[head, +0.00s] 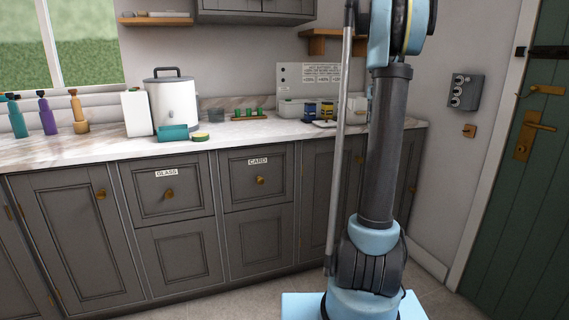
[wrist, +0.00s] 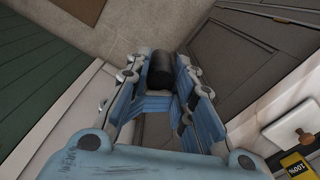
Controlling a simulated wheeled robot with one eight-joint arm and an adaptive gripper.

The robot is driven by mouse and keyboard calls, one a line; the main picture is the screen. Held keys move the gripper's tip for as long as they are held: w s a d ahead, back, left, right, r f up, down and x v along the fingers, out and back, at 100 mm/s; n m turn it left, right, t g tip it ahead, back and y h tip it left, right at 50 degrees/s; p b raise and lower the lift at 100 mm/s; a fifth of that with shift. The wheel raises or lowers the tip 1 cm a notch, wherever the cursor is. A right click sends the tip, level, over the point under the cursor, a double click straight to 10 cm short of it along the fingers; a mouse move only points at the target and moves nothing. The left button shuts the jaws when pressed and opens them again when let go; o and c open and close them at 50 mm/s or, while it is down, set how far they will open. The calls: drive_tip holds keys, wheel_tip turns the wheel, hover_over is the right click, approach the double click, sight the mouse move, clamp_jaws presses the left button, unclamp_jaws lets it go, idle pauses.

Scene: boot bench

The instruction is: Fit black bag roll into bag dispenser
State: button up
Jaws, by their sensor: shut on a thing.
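In the wrist view my gripper (wrist: 162,66) is shut on the black bag roll (wrist: 160,70). The dark cylinder sits between the fingertips, with floor and grey cabinet fronts beyond it. In the head view my arm rises in front of the counter's right end, and the gripper and roll are out of that view. I cannot tell for sure which thing is the bag dispenser. A pale unit (head: 289,108) stands at the back of the counter beside a printed notice, partly hidden by small boxes and my arm.
A grey wall box (head: 466,91) hangs near the green door (head: 515,190). The counter's front left is clear.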

drive_tip(key=w+a+f+n, duration=0.25)
drive_tip(key=a+f, duration=0.25)
drive_tip(key=f, duration=0.7)
drive_tip(key=w+a+f+n, duration=0.2)
drive_tip(key=w+a+f, duration=0.15)
drive_tip(key=f, duration=0.75)
drive_tip(key=s+a+f+n, duration=0.2)
drive_tip(key=a+f, duration=0.3)
drive_tip(key=f, duration=0.4)
drive_tip(key=s+a+f+n, duration=0.3)
drive_tip(key=s+a+f, duration=0.1)
drive_tip(key=f, duration=0.6)
drive_tip(key=shift+a, duration=0.6)
